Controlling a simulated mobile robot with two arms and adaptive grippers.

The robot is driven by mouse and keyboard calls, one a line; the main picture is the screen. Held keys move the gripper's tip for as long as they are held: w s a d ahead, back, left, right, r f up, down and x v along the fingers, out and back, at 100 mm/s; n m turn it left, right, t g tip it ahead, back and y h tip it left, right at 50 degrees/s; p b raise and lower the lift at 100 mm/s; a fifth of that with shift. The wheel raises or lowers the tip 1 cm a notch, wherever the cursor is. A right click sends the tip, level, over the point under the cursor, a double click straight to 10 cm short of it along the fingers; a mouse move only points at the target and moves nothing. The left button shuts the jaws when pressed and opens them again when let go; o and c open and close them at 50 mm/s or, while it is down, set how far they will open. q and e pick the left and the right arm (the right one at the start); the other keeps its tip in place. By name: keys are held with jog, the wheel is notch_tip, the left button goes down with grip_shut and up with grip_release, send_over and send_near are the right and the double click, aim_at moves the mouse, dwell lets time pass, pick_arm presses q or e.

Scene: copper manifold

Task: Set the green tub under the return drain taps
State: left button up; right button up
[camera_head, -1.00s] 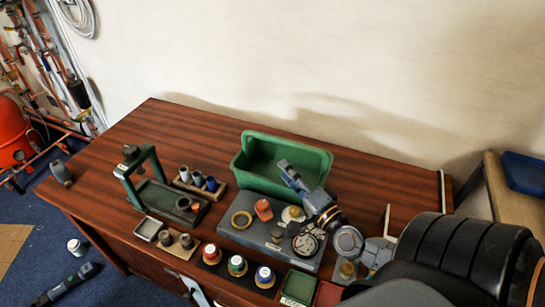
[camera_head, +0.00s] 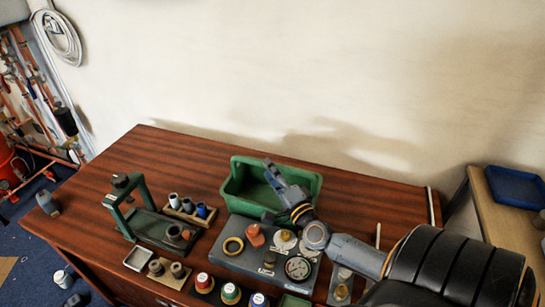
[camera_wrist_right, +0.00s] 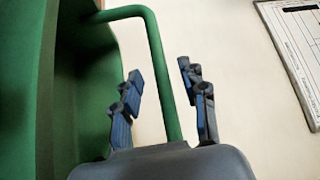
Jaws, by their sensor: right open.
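The green tub (camera_head: 240,188) stands upright on the back of the wooden table in the head view, open at the top. My right gripper (camera_head: 270,175) is over its right half. In the right wrist view the tub's green wall (camera_wrist_right: 20,90) fills the left side, and its thin green handle bar (camera_wrist_right: 155,50) runs between the fingers of the right gripper (camera_wrist_right: 161,78). The fingers are open, one on each side of the bar, with visible gaps. My left gripper is out of view. Copper pipework (camera_head: 35,90) shows at the far left; I cannot pick out the drain taps.
Right in front of the tub, a grey block (camera_head: 245,255) carries a ring, a gauge and small parts. A green stand (camera_head: 130,205), a rack of small cylinders (camera_head: 190,212) and coloured spools (camera_head: 230,293) crowd the table (camera_head: 160,160). A blue tray (camera_head: 515,187) lies at right.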

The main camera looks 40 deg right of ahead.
jog(key=x, duration=0.3)
jog(key=shift+w, duration=0.25)
jog(key=shift+c, duration=0.3)
grip_shut()
jog(key=shift+r, duration=0.1)
